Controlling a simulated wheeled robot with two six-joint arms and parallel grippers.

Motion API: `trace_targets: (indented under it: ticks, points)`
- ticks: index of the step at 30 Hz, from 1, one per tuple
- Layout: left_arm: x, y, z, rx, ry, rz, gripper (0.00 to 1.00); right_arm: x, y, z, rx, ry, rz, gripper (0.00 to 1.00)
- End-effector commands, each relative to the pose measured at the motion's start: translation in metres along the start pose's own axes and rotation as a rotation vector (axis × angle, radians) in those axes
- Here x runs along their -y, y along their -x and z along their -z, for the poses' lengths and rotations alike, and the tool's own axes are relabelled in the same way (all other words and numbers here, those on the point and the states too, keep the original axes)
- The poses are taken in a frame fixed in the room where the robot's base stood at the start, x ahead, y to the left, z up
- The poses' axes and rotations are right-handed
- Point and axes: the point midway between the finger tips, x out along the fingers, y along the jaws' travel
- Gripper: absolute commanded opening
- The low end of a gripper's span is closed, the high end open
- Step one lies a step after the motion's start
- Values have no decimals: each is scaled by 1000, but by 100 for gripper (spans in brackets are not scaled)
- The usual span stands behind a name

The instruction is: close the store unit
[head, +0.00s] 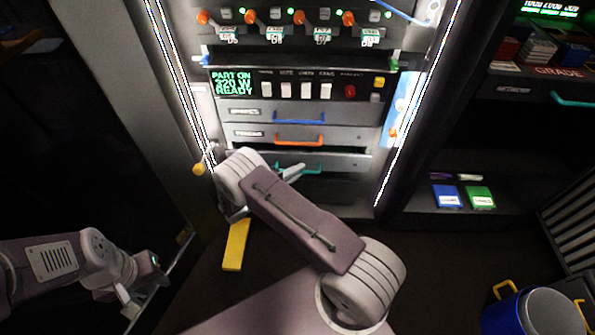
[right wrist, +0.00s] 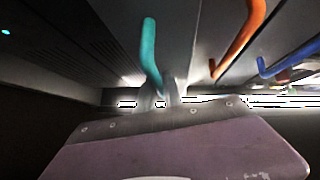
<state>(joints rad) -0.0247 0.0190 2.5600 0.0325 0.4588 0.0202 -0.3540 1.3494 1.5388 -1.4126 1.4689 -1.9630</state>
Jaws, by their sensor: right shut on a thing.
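The store unit is a dark rack cabinet with a column of drawers. The lowest visible drawer (head: 345,161) has a teal handle (head: 315,170), and a dark gap shows above its front. My right gripper (head: 291,172) is at the left end of that handle, partly hidden behind my wrist. In the right wrist view, the fingers of my right gripper (right wrist: 160,97) are shut on the end of the teal handle (right wrist: 149,50). My left gripper (head: 143,294) hangs low at the left, away from the unit; its jaws are too dark to read.
Above are drawers with an orange handle (head: 300,142) and a blue handle (head: 299,120), then a switch panel (head: 310,87). A yellow bar (head: 236,246) lies low beside my right arm. A blue bucket (head: 505,314) stands at the lower right. Shelves fill the right side.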

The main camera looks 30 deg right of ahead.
Motion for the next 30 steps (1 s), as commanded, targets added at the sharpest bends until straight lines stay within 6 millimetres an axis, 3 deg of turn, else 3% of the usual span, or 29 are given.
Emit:
trace_targets:
  ticks: [20, 30]
  points:
    - [0, -1, 0, 0, 0, 0, 36, -1, 0, 0, -1, 0, -2, 0]
    - [0, -14, -1, 0, 0, 0, 36, 7, -30, -29, 0, -1, -2, 0]
